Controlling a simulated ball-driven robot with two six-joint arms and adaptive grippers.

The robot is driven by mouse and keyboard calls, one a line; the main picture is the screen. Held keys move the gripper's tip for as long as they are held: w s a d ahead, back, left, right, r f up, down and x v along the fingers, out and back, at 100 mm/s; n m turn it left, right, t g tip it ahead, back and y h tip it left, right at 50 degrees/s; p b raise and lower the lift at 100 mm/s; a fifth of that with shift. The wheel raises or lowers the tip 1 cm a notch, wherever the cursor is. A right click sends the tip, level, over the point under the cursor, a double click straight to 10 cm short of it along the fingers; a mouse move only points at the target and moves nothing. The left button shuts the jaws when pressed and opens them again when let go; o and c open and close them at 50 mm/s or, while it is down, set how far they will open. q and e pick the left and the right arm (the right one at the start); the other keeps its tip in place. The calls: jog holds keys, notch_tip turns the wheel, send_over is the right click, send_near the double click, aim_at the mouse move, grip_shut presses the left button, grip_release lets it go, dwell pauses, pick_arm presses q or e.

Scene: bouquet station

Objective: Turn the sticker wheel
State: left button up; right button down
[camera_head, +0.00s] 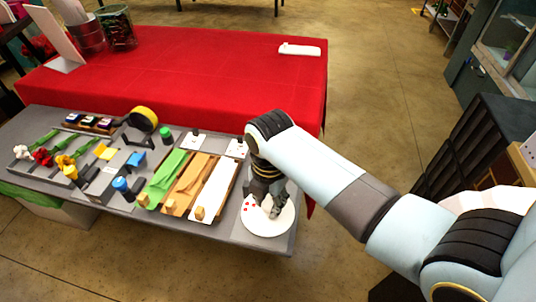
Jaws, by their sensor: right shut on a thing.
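The sticker wheel (285,222) is a round white disc at the right end of the grey station board. Red stickers (248,205) show on its left part. My right gripper (264,210) points down over the disc, its fingers at the disc's middle. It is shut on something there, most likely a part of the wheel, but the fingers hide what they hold. The wrist covers the back of the disc. My left gripper is not in view.
Left of the wheel lie white, orange and green strips (212,192) in trays with wooden blocks. Further left are a yellow tape roll (143,119), bottles and flowers (43,157). A red-covered table (200,70) stands behind, mostly clear, with a white object (299,49).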

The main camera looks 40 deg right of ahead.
jog(key=shift+m, duration=0.3)
jog(key=m, duration=0.6)
jog(key=shift+m, duration=0.3)
jog(key=m, duration=0.9)
jog(key=shift+m, duration=0.4)
jog(key=m, duration=0.3)
jog(key=shift+m, duration=0.4)
jog(key=m, duration=0.5)
jog(key=shift+m, duration=0.4)
